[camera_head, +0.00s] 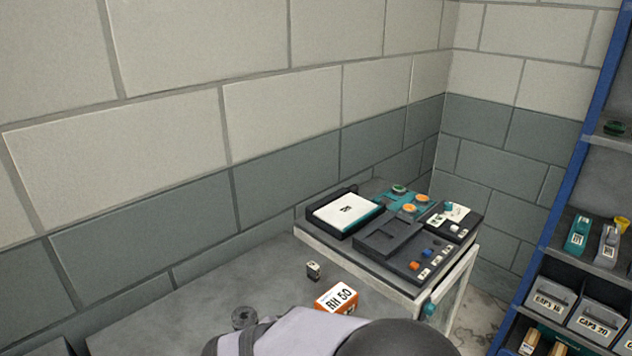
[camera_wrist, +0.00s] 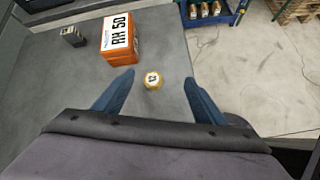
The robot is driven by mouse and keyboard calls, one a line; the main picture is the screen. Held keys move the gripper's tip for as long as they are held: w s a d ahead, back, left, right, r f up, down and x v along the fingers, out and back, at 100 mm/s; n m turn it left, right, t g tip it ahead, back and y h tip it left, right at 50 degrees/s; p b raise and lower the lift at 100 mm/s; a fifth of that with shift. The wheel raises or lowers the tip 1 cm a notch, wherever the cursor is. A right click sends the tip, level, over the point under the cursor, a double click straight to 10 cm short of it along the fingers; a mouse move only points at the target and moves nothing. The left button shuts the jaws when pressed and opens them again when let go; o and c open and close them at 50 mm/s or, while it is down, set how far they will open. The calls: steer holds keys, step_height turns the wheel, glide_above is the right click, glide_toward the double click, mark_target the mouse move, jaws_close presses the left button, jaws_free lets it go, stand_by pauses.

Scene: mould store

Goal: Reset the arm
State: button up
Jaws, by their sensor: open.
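My gripper (camera_wrist: 160,92) shows in the wrist view with its two blue fingers spread wide and nothing held between them. It is over the grey table top (camera_wrist: 60,110). A small round yellow piece with a white marked top (camera_wrist: 153,80) lies on the table, seen between and beyond the fingertips. In the head view my arm shows at the bottom middle, and the gripper itself is not visible there.
An orange and white box marked RH 50 (camera_head: 337,298) and a small dark block (camera_head: 314,270) stand on the table. Behind is a dark panel with trays (camera_head: 388,237). A blue-framed shelf (camera_head: 573,165) holds grey bins (camera_head: 597,318) at right. Floor (camera_wrist: 262,75) lies beyond the table edge.

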steer(key=s+d+m+g+y+p, duration=0.3)
steer(key=s+d+m, duration=0.3)
steer(key=m, duration=0.5)
steer(key=s+d+r+m+g+y+p, duration=0.1)
steer(key=s+d+m+g+y+p, duration=0.2)
steer(key=s+d+m, duration=0.4)
steer(key=d+m, duration=0.1)
steer(key=m, duration=0.4)
steer(key=shift+s+d+r+m+g+y, duration=0.2)
steer(key=shift+d+m+g+y, duration=0.05)
steer(key=shift+m+g+y, duration=0.05)
